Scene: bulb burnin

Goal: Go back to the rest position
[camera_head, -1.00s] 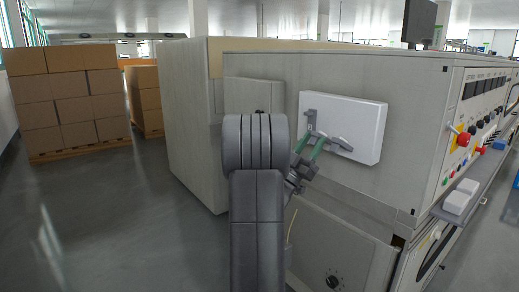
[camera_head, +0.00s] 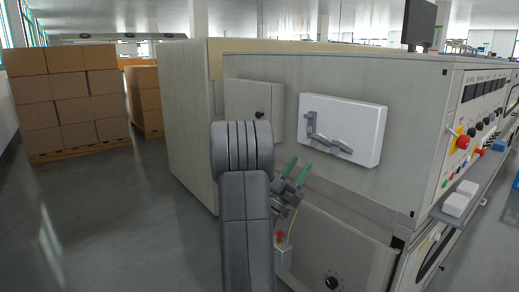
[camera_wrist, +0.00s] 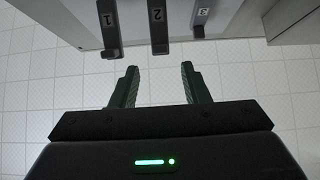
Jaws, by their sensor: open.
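My gripper (camera_head: 296,170) is open and empty, its green fingers pointing up and right, in front of the large grey machine (camera_head: 330,80). It is below and left of the white panel (camera_head: 365,125) with grey levers (camera_head: 325,137). In the wrist view my gripper (camera_wrist: 158,82) shows two spread fingers with nothing between them. Ahead of them are levers marked 1 (camera_wrist: 107,25), 2 (camera_wrist: 158,22) and 3 (camera_wrist: 202,15), apart from the fingertips. My arm hides part of the machine's lower left front.
A small red button on a grey box (camera_head: 281,250) sits low beside my arm. Control knobs and buttons (camera_head: 463,141) line the machine's right side. Stacked cartons (camera_head: 65,100) stand on a pallet at the left. The floor (camera_head: 100,210) between is clear.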

